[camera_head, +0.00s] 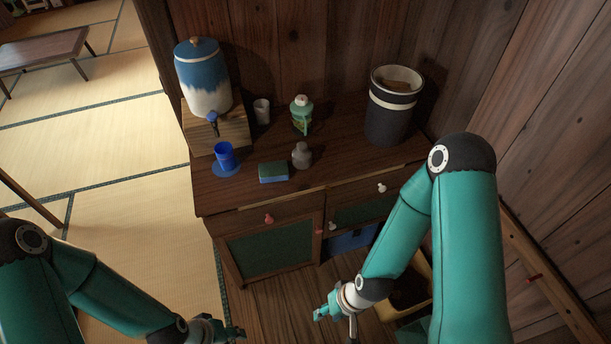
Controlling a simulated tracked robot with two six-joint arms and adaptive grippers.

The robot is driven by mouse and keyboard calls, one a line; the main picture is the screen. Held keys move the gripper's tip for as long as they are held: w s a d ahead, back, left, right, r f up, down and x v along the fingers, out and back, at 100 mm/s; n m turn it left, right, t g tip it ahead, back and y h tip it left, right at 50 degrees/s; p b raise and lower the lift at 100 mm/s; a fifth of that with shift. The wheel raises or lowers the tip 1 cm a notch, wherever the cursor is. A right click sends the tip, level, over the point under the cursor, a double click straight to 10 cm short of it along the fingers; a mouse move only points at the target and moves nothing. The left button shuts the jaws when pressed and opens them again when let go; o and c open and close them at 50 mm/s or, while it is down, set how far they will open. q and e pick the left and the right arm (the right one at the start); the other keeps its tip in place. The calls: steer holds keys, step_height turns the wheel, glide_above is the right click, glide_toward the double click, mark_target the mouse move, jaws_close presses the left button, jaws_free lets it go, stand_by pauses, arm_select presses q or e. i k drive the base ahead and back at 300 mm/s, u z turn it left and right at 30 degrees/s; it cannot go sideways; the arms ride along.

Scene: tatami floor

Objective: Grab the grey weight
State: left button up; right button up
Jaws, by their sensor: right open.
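The grey weight (301,155) stands upright on the wooden cabinet top, near its front edge, just right of the green and blue sponge. My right gripper (327,318) is open and low in front of the cabinet, well below and apart from the weight. My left gripper (233,333) is at the bottom edge of the view, left of the right one and partly cut off. Its fingers are too small and cropped to tell whether they are open. Nothing covers the weight.
On the cabinet (345,165) stand a sponge (273,172), blue cup (225,156), white cup (262,111), green bottle (301,117), dark bin (391,110) and a blue-white dispenser (204,80) on a wooden block. A yellow box (384,309) sits on the floor below. Wooden walls close the back and right.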

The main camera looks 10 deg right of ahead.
mark_target(302, 155)
steer(key=z, duration=0.05)
steer(key=k, duration=0.5)
steer(key=z, duration=0.7)
steer(key=i, duration=1.1)
steer(key=u, duration=1.35)
steer(key=i, duration=0.45)
steer(key=z, duration=0.25)
steer(key=k, duration=0.45)
steer(key=u, duration=0.2)
